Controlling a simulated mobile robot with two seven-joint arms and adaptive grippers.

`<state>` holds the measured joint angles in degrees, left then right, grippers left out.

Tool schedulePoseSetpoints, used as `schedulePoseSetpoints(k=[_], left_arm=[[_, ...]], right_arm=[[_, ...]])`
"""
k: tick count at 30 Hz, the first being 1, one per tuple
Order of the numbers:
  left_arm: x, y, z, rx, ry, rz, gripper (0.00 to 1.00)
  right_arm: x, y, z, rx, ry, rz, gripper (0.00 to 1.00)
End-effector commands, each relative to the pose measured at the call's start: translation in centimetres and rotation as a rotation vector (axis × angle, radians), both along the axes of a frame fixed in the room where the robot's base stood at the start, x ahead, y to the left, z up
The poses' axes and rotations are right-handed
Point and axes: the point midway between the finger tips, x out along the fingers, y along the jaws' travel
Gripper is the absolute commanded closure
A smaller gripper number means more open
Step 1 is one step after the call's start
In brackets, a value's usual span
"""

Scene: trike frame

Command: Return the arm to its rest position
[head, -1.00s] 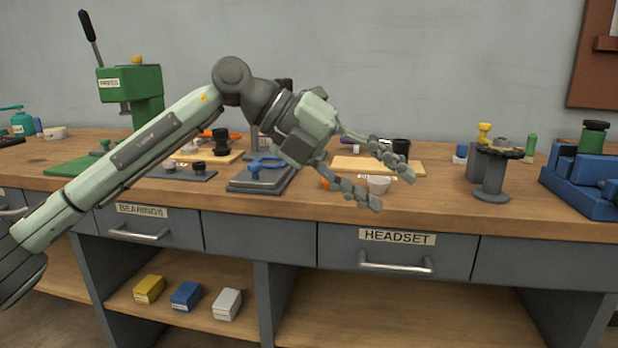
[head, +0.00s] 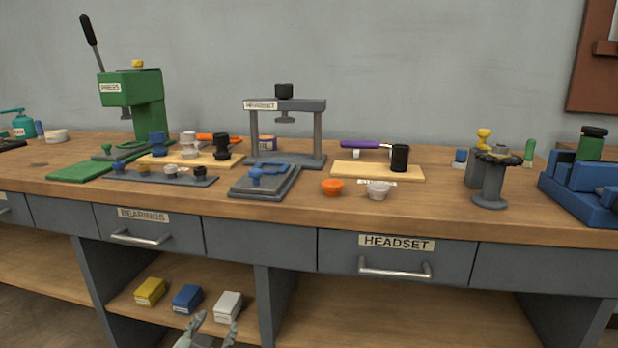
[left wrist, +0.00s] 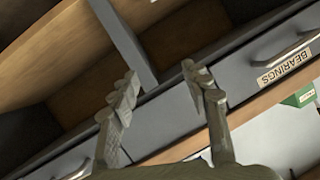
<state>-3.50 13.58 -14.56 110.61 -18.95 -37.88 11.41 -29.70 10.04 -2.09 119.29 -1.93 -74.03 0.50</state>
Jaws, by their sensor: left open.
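My left gripper (head: 207,330) shows only by its fingertips at the bottom edge of the head view, low in front of the bench's lower shelf. In the left wrist view its two fingers (left wrist: 158,85) are spread apart with nothing between them. Beyond them are the bench's drawer fronts and the open shelf space. The rest of my left arm is out of the head view. My right gripper is in neither view.
The headset drawer (head: 396,255) is shut. Yellow, blue and white boxes (head: 187,298) stand on the lower shelf.

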Motion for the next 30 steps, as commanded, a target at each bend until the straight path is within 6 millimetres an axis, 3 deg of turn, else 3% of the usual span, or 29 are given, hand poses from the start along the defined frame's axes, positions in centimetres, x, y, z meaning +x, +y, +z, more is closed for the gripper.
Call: schedulePoseSetpoints(k=[1,6,10,15,18,21,30], left_arm=[[-2.4,1.2,-3.2,-0.010,0.101,0.037,0.53],[-11.3,4.6,-12.2,-0.033,0.428,0.138,0.53],[-18.8,6.3,-17.1,-0.049,0.657,0.189,0.53],[-26.1,7.3,-20.3,-0.063,0.863,0.223,0.53],[-28.3,7.5,-21.0,-0.070,0.923,0.230,0.53],[-29.0,7.6,-21.2,-0.070,0.944,0.233,0.53],[-29.0,7.6,-21.2,-0.070,0.943,0.233,0.53]], right_arm=[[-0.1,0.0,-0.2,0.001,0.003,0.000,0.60],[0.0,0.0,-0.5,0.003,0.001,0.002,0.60],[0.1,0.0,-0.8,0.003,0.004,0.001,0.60],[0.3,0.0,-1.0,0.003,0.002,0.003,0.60],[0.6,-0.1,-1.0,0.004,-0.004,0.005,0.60],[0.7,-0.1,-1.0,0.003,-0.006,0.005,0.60],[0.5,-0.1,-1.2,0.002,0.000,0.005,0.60]])
